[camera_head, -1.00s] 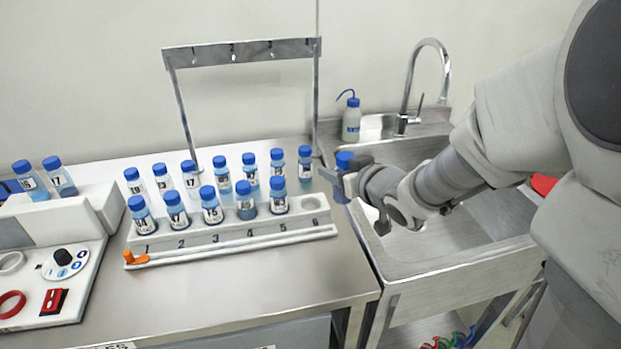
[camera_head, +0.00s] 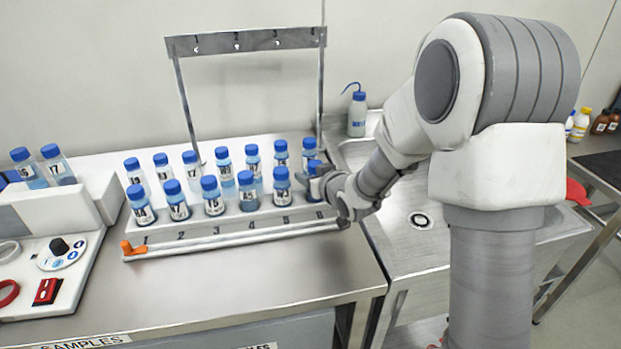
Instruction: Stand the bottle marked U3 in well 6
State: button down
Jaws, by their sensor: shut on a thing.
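My gripper (camera_head: 322,184) is shut on a blue-capped bottle (camera_head: 314,170) at the right end of the white rack (camera_head: 235,231). The held bottle looks upright, and its label cannot be read behind the fingers. It is at well 6, whose number (camera_head: 319,214) shows on the rack's front edge. The gripper hides the well opening and the bottle's base, so I cannot tell whether the bottle is in the well or just above it. Front wells 1 to 5 each hold a blue-capped bottle, with the one in well 5 (camera_head: 282,188) just left of the held one.
A back row of similar bottles (camera_head: 223,165) stands close behind, under a metal frame (camera_head: 245,41). A sink (camera_head: 395,245) lies to the right, with a wash bottle (camera_head: 357,113) behind. A white device (camera_head: 75,235) stands left. The bench front (camera_head: 250,275) is clear.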

jog(key=shift+f, duration=0.1)
jog(key=shift+f, duration=0.25)
jog(key=shift+c, duration=1.5)
grip_release()
jog(key=shift+r, duration=0.1)
